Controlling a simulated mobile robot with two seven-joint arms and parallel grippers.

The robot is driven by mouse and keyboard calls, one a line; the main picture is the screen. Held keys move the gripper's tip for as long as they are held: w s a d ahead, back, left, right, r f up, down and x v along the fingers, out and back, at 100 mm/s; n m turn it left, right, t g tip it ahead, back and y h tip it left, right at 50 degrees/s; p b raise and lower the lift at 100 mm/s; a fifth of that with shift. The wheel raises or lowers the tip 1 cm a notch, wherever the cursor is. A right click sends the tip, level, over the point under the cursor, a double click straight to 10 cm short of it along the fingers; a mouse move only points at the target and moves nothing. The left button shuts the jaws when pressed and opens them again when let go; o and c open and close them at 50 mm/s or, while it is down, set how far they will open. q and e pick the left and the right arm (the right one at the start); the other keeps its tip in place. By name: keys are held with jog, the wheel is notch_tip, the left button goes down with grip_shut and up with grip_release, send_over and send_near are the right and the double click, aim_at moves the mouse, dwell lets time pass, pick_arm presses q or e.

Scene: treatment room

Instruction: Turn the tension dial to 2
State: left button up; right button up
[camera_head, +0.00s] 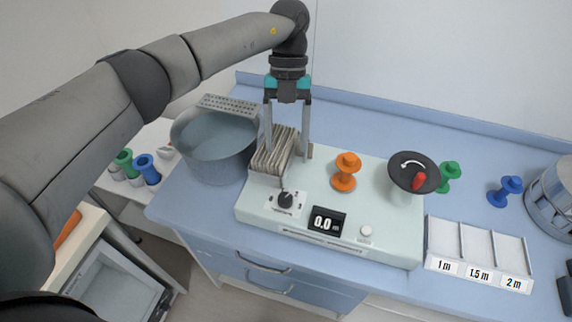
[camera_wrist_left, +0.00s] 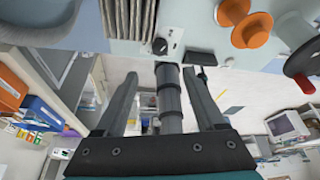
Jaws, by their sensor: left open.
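The tension dial (camera_head: 286,199) is a small black knob on a white marked label, on the front left of the pale green machine (camera_head: 380,220). The dial also shows in the wrist view (camera_wrist_left: 160,46), just beyond my fingertips. Its marks and pointer are too small to read surely. My left gripper (camera_head: 287,155) points down above and behind the dial, beside the stack of beige plates (camera_head: 272,155). Its fingers are apart with nothing held between them, and they appear clear of the dial. My right gripper is not in view.
A display (camera_head: 327,221) reads 0.0, with a white button (camera_head: 366,231) beside it. An orange spool (camera_head: 346,172) and a dark crank wheel with red handle (camera_head: 414,173) rise from the machine. A metal pot (camera_head: 214,145) stands left; a labelled tray (camera_head: 478,252) lies right.

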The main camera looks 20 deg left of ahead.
pick_arm(q)
jog(key=shift+v, duration=1.35)
